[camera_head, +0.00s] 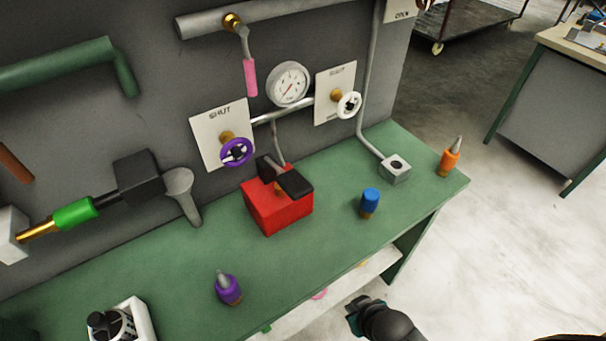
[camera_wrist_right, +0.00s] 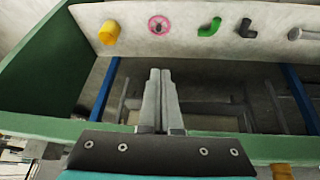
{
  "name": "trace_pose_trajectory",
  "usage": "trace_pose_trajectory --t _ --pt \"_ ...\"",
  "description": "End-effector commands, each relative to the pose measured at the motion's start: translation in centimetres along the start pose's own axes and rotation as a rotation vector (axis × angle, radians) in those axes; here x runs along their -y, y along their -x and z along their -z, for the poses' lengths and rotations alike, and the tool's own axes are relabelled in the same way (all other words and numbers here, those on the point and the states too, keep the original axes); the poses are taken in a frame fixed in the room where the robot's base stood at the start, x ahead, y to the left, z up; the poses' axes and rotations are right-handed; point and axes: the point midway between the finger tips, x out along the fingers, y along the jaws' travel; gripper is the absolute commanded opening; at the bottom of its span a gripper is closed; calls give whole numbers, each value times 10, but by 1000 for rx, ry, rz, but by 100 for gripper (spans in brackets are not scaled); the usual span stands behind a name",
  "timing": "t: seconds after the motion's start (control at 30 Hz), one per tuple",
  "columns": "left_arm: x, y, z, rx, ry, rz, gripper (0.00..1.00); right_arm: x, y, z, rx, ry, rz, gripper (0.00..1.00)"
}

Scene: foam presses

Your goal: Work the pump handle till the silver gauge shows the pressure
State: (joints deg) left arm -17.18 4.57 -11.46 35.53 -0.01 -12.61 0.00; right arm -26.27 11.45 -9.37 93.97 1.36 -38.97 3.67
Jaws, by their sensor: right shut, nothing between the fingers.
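The silver gauge (camera_head: 290,84) is mounted on the grey wall panel; its dial is too small to read. Below it, a red box (camera_head: 278,210) with a black bar (camera_head: 295,183) and a brass part on top stands on the green bench; it looks like the pump with its handle. My right gripper (camera_head: 356,311) is beyond the bench's front edge, well away from the red box and touching nothing visible. In the right wrist view its two fingers (camera_wrist_right: 160,76) are together and empty. My left gripper is not in view.
A blue-capped piece (camera_head: 370,202), a purple bottle (camera_head: 229,289) and an orange bottle (camera_head: 449,158) stand on the green bench (camera_head: 165,270). Purple (camera_head: 236,152) and white (camera_head: 348,105) valve wheels stick out from the panel. A shelf (camera_wrist_right: 270,38) with several fittings shows under the bench.

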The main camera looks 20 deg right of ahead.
Motion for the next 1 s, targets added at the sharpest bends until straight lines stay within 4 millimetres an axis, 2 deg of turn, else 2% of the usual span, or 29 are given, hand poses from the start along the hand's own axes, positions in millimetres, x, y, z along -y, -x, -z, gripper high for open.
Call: trace_pose_trajectory --t 0.03,0.27,0.37,0.5,0.6,0.7,0.8,1.0 --pt "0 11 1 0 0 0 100 -2 20 20 -25 1 0 0" --pt "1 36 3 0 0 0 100 -6 88 88 -146 9 3 0" --pt "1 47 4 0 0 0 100 -9 125 128 -266 18 15 0" --pt "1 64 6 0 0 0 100 -7 184 184 -451 35 51 0" --pt "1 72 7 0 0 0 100 -1 223 214 -559 45 84 0" --pt "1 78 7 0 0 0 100 5 253 234 -637 52 114 0" --pt "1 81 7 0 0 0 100 9 272 246 -685 58 135 0" --pt "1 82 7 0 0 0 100 12 282 252 -714 59 148 0"
